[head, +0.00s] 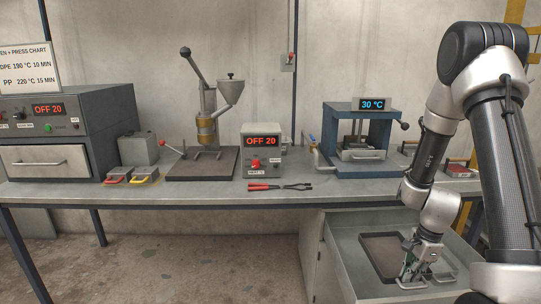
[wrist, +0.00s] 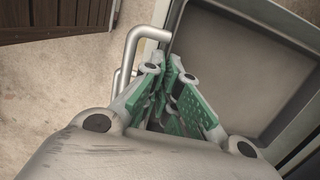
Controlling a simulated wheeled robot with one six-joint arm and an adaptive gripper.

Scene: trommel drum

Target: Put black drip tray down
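The black drip tray (head: 372,256) is a shallow, dark rectangular tray with a raised rim. In the head view it is at the lower right, over a grey drawer-like unit (head: 343,272); I cannot tell whether it touches the surface below. My gripper (head: 415,268) points down at its near right part. In the wrist view my gripper (wrist: 171,75) has its green-padded fingers close together at the rim of the tray (wrist: 235,50), with the tips near each other and the rim running in between. The fingers hide the gripped part of the rim.
A metal bar handle (wrist: 133,50) is close beside my fingers. The workbench (head: 225,190) above holds a blue press (head: 362,150), a control box (head: 262,150) and red-handled pliers (head: 275,187). Bare floor (head: 170,265) lies to the left.

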